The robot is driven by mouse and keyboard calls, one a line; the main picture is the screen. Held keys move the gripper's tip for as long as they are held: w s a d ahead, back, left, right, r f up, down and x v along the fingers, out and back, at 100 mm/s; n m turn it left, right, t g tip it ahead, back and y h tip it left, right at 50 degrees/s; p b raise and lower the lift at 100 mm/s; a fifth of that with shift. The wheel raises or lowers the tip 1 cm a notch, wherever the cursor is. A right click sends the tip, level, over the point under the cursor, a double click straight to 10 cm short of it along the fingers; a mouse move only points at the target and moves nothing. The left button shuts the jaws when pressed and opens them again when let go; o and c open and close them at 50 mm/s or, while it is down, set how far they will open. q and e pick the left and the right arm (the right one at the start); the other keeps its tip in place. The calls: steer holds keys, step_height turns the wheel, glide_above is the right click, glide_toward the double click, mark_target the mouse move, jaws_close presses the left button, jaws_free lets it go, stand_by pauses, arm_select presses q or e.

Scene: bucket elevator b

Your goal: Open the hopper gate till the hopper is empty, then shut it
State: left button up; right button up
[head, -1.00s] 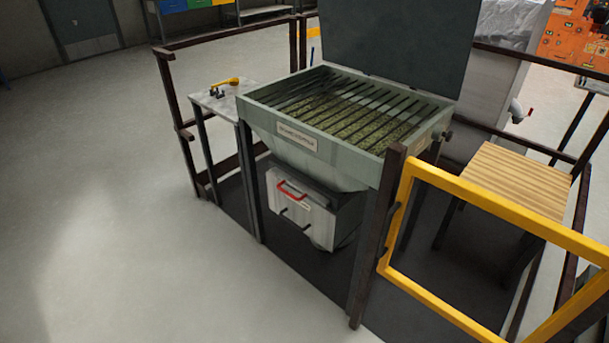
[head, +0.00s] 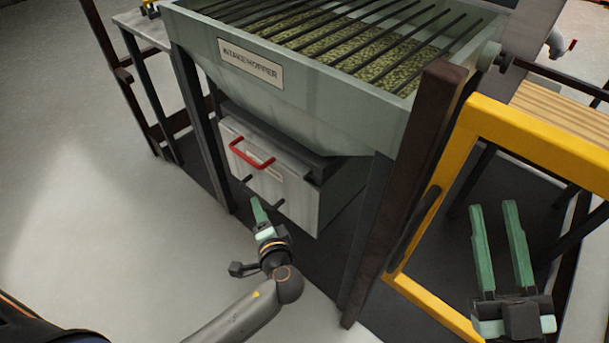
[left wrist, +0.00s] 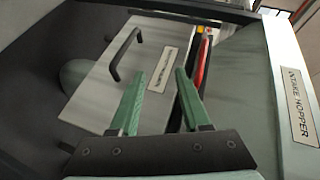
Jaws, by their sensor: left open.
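The grey-green intake hopper (head: 300,100) holds green pellet-like material (head: 375,55) under dark grate bars. Below it is a pale metal box (head: 300,200) with a red handle (head: 250,153) on its upper front and a black handle (head: 262,192) lower down. My left gripper (head: 258,205) is open and empty in front of the box, near the black handle. In the left wrist view, the black handle (left wrist: 122,55) lies beyond the left gripper's fingers (left wrist: 160,77), and the red handle (left wrist: 203,60) lies to their right. My right gripper (head: 494,206) is open and empty at the lower right.
A dark post (head: 405,200) and a yellow gate frame (head: 455,150) stand right of the hopper, near my right gripper. A slatted wooden surface (head: 565,115) is behind the yellow frame. A small table (head: 140,30) stands left. The floor at left (head: 60,180) is clear.

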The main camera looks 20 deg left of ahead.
mark_target(243, 154)
arm_select(q)
steer(key=w+a+r+y+b, duration=0.1)
steer(key=w+a+b, duration=0.1)
steer(key=w+a, duration=0.1)
steer(key=w+a+r+t+y+b, duration=0.1)
steer(key=w+a+r, duration=0.1)
steer(key=w+a, duration=0.1)
steer(key=w+a+r+y+b, duration=0.1)
steer(key=w+a+y+b, duration=0.1)
steer(key=w, duration=0.3)
steer(key=shift+w+a+r+n+t+b, duration=0.15)
steer(key=shift+a+n, duration=0.05)
steer(key=shift+a, duration=0.15)
steer(key=shift+w+a+r+n+t+b, duration=0.15)
steer(key=shift+a+n, duration=0.05)
steer(key=shift+a, duration=0.15)
arm_select(e)
steer(key=s+n+y, duration=0.2)
steer(key=y, duration=0.1)
steer(key=s+a+n+y, duration=0.1)
steer(key=s+y, duration=0.1)
steer(key=shift+s+r+n+t, duration=0.1)
steer(key=shift+r+n+t, duration=0.1)
steer(key=shift+n+t, duration=0.1)
arm_select(q)
jaws_close()
